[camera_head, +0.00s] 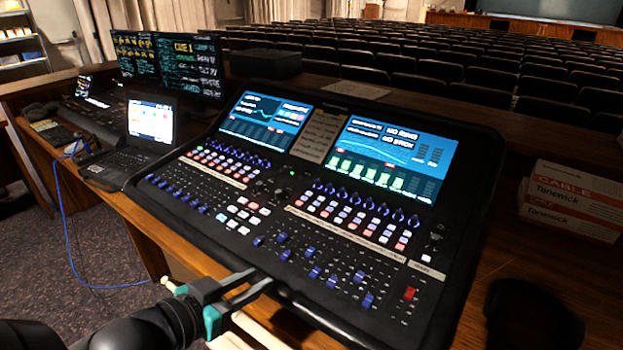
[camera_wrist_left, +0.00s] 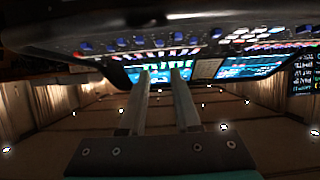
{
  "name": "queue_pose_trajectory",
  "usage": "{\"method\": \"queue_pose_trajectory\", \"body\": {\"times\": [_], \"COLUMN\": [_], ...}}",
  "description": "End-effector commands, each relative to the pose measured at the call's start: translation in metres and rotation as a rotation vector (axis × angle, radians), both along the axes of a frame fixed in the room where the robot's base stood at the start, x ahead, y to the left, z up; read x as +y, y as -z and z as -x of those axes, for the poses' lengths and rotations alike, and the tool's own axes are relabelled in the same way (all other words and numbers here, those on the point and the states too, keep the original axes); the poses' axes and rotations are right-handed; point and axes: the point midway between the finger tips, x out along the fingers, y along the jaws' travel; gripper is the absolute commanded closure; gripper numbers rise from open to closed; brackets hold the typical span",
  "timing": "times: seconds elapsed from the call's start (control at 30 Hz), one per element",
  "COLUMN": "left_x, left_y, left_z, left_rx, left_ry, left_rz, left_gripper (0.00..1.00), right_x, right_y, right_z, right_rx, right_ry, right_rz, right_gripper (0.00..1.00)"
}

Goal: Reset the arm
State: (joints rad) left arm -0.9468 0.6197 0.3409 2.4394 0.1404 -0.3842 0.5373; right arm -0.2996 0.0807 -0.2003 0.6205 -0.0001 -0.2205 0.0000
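My left gripper (camera_head: 262,278) reaches in from the lower left in the head view, at the front edge of the mixing console (camera_head: 462,238). In the left wrist view its two fingers (camera_wrist_left: 160,72) stand apart with a clear gap and nothing between them. The wrist view is upside down, with the console's faders and lit screens across the top. The fingers look above or just in front of the console's near edge; I cannot tell whether they touch it. My right gripper is not in view.
An open laptop (camera_head: 150,122) stands left of the console, with a dark monitor (camera_head: 172,62) behind. A blue cable (camera_head: 67,220) hangs off the desk's left side. Cable boxes (camera_head: 572,200) sit at the right. A dark, unclear shape (camera_head: 530,318) lies at lower right. Seat rows fill the back.

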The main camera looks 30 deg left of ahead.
Motion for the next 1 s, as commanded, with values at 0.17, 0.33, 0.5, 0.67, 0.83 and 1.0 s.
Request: {"method": "queue_pose_trajectory", "body": {"times": [0.17, 0.33, 0.5, 0.67, 0.83, 1.0], "left_x": [0.0, 0.0, -0.013, -0.043, -0.08, -0.114], "left_y": [0.001, 0.02, 0.064, 0.099, 0.117, 0.123], "left_z": [0.0, 0.006, 0.024, 0.047, 0.068, 0.086], "left_rx": [0.002, 0.076, 0.275, 0.489, 0.671, 0.806], "left_ry": [-0.002, -0.046, -0.111, -0.107, -0.049, 0.034], "left_rz": [-0.001, -0.025, -0.072, -0.104, -0.12, -0.128], "left_gripper": [0.69, 0.69, 0.69, 0.69, 0.69, 0.69], "right_x": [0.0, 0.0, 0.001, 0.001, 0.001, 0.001], "right_y": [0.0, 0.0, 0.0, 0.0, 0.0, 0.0], "right_z": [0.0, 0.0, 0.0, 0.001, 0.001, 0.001], "right_rx": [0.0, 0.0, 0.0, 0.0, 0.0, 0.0], "right_ry": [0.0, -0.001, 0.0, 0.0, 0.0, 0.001], "right_rz": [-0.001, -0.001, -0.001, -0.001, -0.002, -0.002], "right_gripper": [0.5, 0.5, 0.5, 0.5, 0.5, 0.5]}}
